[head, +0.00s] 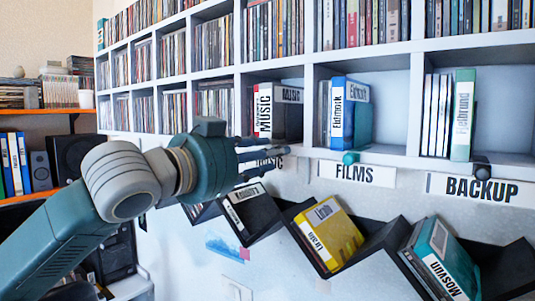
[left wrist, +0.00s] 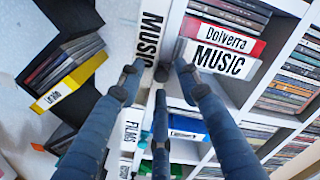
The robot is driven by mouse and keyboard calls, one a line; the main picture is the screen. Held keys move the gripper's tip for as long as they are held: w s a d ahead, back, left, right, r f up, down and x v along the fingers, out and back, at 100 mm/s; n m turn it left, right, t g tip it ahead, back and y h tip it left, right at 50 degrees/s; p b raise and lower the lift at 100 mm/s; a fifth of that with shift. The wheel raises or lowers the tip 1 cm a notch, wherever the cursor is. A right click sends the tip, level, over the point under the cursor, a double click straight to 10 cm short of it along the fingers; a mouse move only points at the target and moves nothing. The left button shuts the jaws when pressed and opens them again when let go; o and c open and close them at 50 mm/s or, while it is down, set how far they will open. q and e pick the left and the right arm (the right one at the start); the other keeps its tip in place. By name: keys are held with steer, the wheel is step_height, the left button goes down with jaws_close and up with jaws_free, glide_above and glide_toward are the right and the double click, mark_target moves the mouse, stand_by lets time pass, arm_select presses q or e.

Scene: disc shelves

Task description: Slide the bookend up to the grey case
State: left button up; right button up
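My left gripper (head: 256,157) is open in front of the lip below the MUSIC compartment. In the left wrist view its three fingers (left wrist: 160,85) are spread, with nothing clearly held between them. My right gripper is not in view.
Label strips FILMS (head: 357,173) and BACKUP (head: 480,189) hang on the shelf front, with small knobs nearby. A blue case (head: 338,118) and a green case (head: 463,115) stand in compartments to the right. The zigzag rack (head: 378,240) juts out below with a yellow case (head: 335,240).

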arm_select(q)
steer(key=v, duration=1.2)
steer(key=shift+w+a, duration=0.1)
